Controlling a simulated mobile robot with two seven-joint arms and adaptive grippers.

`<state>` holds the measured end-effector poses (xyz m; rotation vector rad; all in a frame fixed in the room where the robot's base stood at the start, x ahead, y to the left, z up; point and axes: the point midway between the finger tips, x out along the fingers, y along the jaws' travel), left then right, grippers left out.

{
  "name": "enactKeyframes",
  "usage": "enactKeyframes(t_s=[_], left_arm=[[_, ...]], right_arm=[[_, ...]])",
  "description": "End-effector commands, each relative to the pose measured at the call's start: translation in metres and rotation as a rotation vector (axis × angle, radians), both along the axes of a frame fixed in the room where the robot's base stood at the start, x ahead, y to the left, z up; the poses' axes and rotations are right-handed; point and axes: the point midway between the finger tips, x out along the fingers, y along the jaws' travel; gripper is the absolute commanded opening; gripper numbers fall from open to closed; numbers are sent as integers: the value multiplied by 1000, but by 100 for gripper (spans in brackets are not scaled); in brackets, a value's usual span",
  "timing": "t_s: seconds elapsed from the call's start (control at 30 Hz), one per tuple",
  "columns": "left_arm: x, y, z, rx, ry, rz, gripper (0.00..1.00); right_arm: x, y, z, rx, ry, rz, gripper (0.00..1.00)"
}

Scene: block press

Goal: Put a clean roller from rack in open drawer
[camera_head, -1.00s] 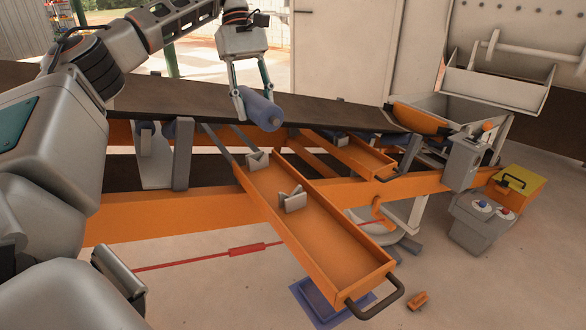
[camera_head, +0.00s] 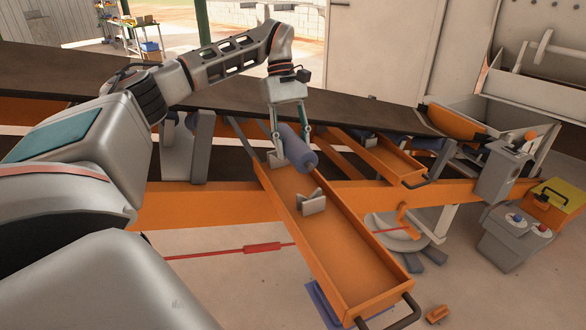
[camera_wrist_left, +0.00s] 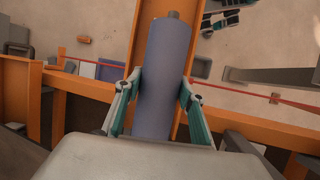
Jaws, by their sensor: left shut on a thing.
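A blue-grey roller (camera_head: 297,148) is held in my left gripper (camera_head: 291,138), which is shut around its middle. In the left wrist view the roller (camera_wrist_left: 163,75) lies lengthwise between the two fingers (camera_wrist_left: 160,95), with a short stub at its far end. The open orange drawer (camera_head: 350,262) has a dark handle at its near end and a grey V-shaped support (camera_head: 312,202) inside. The roller is over the drawer's far end; I cannot tell whether it touches anything there. My right gripper is not in view.
A second, shorter orange drawer (camera_head: 385,160) stands to the right. The dark conveyor belt (camera_head: 225,90) runs behind. A grey control box (camera_head: 517,232) with buttons is at the right. An orange piece (camera_head: 437,314) lies on the floor.

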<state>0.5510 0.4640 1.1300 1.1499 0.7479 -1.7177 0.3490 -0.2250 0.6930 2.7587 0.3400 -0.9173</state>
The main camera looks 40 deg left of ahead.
Motion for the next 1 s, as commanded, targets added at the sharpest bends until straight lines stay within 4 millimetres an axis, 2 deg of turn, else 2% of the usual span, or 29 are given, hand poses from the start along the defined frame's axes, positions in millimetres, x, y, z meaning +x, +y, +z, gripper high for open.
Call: enactKeyframes(t_s=[0.1,0.37,0.6,1.0], left_arm=[[0,-1,-20,-3,0,-1,0],[0,-1,-36,-3,-1,0,0],[0,0,-66,-2,0,-1,0],[0,0,-72,-2,-2,0,0]], right_arm=[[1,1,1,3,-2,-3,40],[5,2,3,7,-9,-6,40],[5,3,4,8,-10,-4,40],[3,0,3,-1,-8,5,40]])
